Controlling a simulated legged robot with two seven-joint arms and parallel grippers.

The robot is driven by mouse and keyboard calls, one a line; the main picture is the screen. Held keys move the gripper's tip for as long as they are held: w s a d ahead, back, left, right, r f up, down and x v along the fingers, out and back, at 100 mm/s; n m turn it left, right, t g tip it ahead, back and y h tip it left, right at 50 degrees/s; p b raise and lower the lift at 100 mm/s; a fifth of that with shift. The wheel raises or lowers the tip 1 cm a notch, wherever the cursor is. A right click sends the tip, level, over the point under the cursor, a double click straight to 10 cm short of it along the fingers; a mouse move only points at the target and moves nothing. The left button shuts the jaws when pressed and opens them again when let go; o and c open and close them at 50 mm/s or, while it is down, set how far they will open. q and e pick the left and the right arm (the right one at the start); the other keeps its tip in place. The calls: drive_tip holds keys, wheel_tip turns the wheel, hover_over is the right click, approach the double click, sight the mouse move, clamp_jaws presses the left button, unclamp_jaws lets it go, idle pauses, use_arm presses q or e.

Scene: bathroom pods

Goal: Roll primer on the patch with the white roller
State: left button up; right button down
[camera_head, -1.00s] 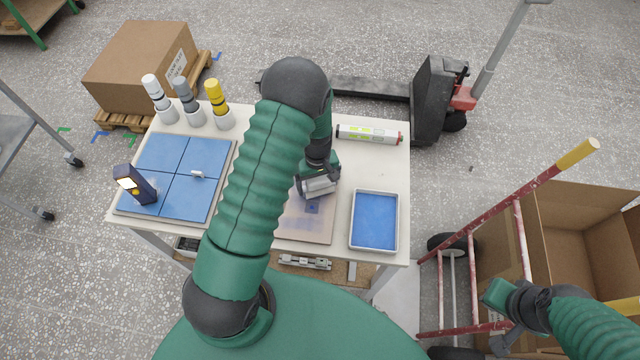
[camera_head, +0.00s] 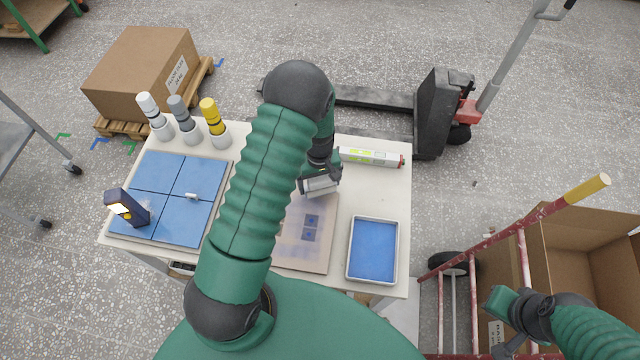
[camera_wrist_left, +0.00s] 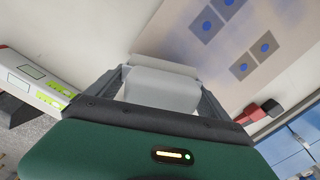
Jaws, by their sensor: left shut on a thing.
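My left gripper (camera_head: 319,186) is shut on a pale, roller-like piece, which shows as a white cylinder (camera_wrist_left: 163,88) between the fingers in the left wrist view. It is over the far edge of a pale board (camera_head: 300,262) on the table; contact cannot be told. The board bears grey squares with blue dots (camera_head: 311,220) and a faint bluish smear; several such squares (camera_wrist_left: 243,66) show in the left wrist view. My arm hides the board's left part. My right gripper (camera_head: 502,322) is at the lower right, away from the table, its jaws unclear.
A blue-lined tray (camera_head: 373,250) is right of the board. A white-and-green tube (camera_head: 370,157) lies behind. White (camera_head: 147,104), grey (camera_head: 178,108) and yellow (camera_head: 210,109) handled tools stand in cups. Blue tiles (camera_head: 160,178) bear a dark device (camera_head: 127,207). A red hand truck (camera_head: 500,235) stands right.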

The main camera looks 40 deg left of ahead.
sight(323, 179)
use_arm(q)
drive_tip(key=r, duration=0.1)
drive_tip(key=d+r+p, duration=0.1)
drive_tip(key=r, duration=0.1)
drive_tip(key=r+p, duration=0.1)
drive_tip(key=shift+s+d+r, duration=0.25)
drive_tip(key=shift+s+d, duration=0.05)
drive_tip(key=shift+s, duration=0.05)
drive_tip(key=shift+r+p, duration=0.35)
drive_tip(key=shift+w+r+p, duration=0.15)
drive_tip(key=shift+r+p, duration=0.15)
drive_tip(key=shift+r, duration=0.05)
drive_tip(key=shift+a+r, duration=0.2)
drive_tip(key=shift+a+r+p, duration=0.2)
drive_tip(key=shift+a+p, duration=0.15)
drive_tip(key=shift+p, duration=0.05)
use_arm(e)
drive_tip(key=r, duration=0.1)
drive_tip(key=d+r, duration=0.1)
drive_tip(key=r, duration=0.2)
drive_tip(key=shift+s+d+r, duration=0.15)
drive_tip(key=shift+s+r, duration=0.2)
drive_tip(key=shift+r, duration=0.05)
